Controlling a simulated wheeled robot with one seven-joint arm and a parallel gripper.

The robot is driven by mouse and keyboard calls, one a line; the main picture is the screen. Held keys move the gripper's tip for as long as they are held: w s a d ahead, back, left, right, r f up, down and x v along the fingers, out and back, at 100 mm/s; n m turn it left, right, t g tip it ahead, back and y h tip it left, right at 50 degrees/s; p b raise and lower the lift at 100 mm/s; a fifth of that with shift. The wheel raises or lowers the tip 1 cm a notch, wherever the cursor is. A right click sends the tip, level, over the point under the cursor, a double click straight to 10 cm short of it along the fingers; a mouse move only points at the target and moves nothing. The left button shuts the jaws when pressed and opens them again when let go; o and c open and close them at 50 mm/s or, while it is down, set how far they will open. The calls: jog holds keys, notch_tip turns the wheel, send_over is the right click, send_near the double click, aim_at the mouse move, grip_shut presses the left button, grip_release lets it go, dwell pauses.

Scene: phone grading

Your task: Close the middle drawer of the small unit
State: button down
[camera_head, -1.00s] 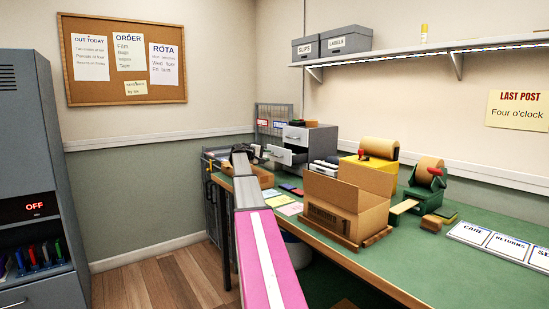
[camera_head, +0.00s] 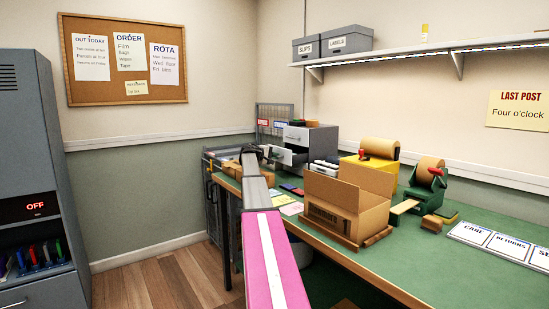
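The small grey drawer unit (camera_head: 318,140) stands at the far left end of the green workbench, against the wall. Its top drawer (camera_head: 296,135) looks closed. A lower drawer with a white front, the middle one by its place (camera_head: 281,155), sticks out toward the left. My pink and grey arm reaches from the bottom of the view toward this drawer. My gripper (camera_head: 262,151) is at the arm's far end, dark and small, close to the open drawer's front. I cannot tell whether it touches the drawer or whether its fingers are apart.
An open cardboard box (camera_head: 345,203) stands on the green bench (camera_head: 470,275), right of my arm. Tape dispensers (camera_head: 377,152) stand behind it. A wire cage trolley (camera_head: 210,185) is left of the bench end. The floor (camera_head: 165,275) to the left is clear.

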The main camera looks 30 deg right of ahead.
jog(key=x, duration=0.4)
jog(key=r+x, duration=0.1)
jog(key=x, duration=0.2)
jog(key=r+x, duration=0.1)
jog(key=x, duration=0.3)
jog(key=shift+w+d+r, duration=0.15)
jog(key=shift+d, duration=0.45)
jog(key=c, duration=1.2)
grip_release()
jog(key=shift+d, duration=0.15)
jog(key=shift+r, duration=0.1)
jog(key=v, duration=1)
jog(key=shift+a, duration=0.55)
